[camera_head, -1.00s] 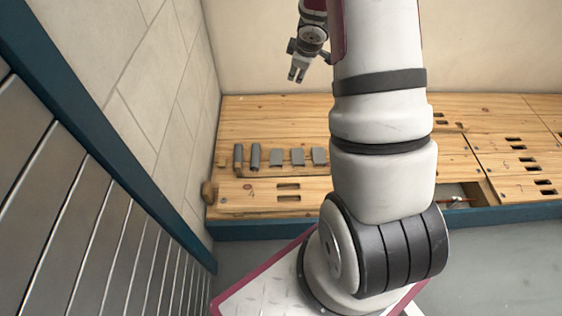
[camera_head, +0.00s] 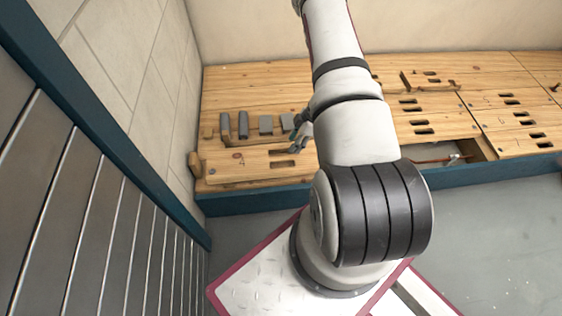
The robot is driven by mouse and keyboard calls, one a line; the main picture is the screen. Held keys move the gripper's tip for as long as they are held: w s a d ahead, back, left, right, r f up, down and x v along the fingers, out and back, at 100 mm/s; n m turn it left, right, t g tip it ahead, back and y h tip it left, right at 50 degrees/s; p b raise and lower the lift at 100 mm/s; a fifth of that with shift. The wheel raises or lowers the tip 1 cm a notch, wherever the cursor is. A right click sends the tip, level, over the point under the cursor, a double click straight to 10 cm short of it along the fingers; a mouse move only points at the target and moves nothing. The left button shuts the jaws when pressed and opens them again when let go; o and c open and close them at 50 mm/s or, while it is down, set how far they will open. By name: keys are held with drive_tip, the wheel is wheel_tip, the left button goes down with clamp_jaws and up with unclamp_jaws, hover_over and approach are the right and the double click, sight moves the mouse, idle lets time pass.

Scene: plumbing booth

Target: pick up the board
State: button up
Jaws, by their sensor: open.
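A wooden board (camera_head: 240,166) with two dark hand slots lies at the front left of the wooden deck. A small mark shows near its left part. My gripper (camera_head: 294,150) is open, beside the slots at the board's right part, partly hidden behind my arm. Its fingers point down and to the left. I cannot tell whether they touch the board. The board's right end is hidden by my arm.
Several grey blocks (camera_head: 266,125) stand in a row just behind the board. A wooden knob (camera_head: 195,164) sits at its left end by the tiled wall. An open recess (camera_head: 447,152) with a pipe shows at the right. Other slotted boards (camera_head: 505,100) lie further right.

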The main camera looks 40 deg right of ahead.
drive_tip(key=b, duration=0.1)
hover_over(282, 158)
drive_tip(key=s+d, duration=0.1)
drive_tip(key=d, duration=0.1)
drive_tip(key=f, duration=0.4)
drive_tip(key=shift+s+d+f, duration=0.2)
drive_tip(key=shift+a+b+x, duration=0.2)
drive_tip(key=shift+b+x, duration=1.3)
drive_tip(key=shift+x, duration=1.1)
drive_tip(key=shift+w+r, duration=0.1)
drive_tip(key=shift+f, duration=0.25)
clamp_jaws()
